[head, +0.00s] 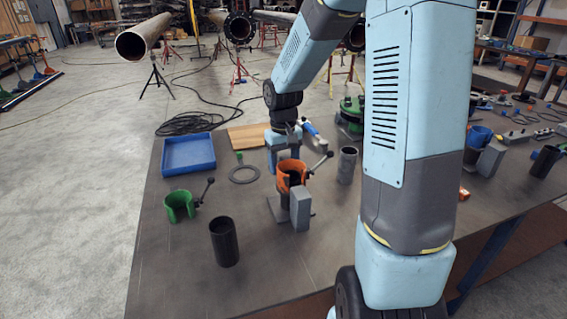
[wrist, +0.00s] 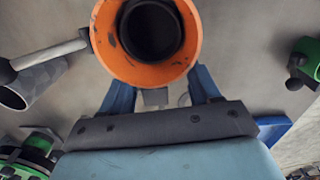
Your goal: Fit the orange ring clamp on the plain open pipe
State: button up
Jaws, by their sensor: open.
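The orange ring clamp (head: 291,172) stands upright on the metal table, around a dark tube on a stand, with its lever handle out to the right. In the wrist view the orange ring clamp (wrist: 147,75) fills the top middle, seen from above, with the dark tube inside it. My gripper (head: 284,153) is just behind the clamp. In the wrist view the two blue fingers of my gripper (wrist: 160,88) are apart, one at each side of the clamp's near edge; I cannot tell whether they touch it. The plain open pipe (head: 143,40) is rusty and lies on a tripod stand, back left.
A grey block (head: 300,208) stands right beside the clamp. A green clamp (head: 180,206), a black tube (head: 224,242), a blue tray (head: 188,153), a flat ring (head: 244,174) and a grey tube (head: 347,165) are around it. A flanged pipe (head: 240,27) is behind.

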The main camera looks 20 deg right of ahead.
notch_tip(320, 180, up, 23)
jog(key=shift+w+f, duration=0.15)
dwell(0.8)
dwell(1.0)
